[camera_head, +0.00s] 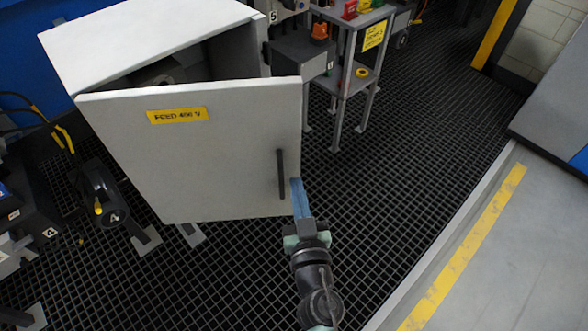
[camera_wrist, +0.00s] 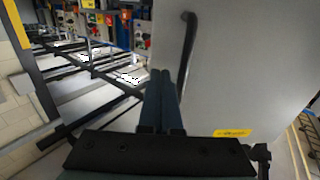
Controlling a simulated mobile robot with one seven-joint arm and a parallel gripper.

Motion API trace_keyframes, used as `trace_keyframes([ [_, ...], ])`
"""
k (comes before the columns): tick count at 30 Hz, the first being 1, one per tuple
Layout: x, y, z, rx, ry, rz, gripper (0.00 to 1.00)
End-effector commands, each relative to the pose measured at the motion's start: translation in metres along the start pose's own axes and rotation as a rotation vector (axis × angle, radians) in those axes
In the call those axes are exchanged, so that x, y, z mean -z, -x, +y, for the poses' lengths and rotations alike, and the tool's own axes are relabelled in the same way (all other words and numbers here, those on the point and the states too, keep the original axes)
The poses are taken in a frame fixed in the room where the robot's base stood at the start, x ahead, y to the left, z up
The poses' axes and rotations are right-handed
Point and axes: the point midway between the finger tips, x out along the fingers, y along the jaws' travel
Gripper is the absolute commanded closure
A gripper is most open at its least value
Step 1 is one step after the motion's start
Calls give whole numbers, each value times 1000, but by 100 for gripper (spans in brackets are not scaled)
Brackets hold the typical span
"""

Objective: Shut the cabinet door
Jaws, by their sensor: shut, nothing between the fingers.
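The cabinet (camera_head: 150,38) is a light grey box at the upper left of the head view. Its door (camera_head: 190,165) stands partly open, with a dark gap along the top between door and body. The door carries a yellow label (camera_head: 177,115) and a black vertical handle (camera_head: 281,174) near its right edge. The handle also shows in the wrist view (camera_wrist: 188,45). My gripper (camera_head: 297,186) has its blue fingers together and empty, at the door's right edge just right of the handle's lower end. I cannot tell whether the fingertips touch the door.
A metal stand (camera_head: 352,75) with coloured items is behind, right of the cabinet. Black equipment marked 4 (camera_head: 100,195) sits left of the door. The dark grating floor (camera_head: 420,130) is clear to the right, up to a yellow floor line (camera_head: 470,245).

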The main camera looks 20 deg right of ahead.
Motion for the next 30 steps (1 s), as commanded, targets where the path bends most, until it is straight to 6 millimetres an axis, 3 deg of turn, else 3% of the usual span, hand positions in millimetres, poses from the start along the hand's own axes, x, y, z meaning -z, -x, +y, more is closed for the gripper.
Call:
trace_keyframes([
  [3,0,-21,0,0,0,2,100],
  [9,-1,-42,0,1,0,0,100],
  [30,2,-55,1,19,-1,1,100],
])
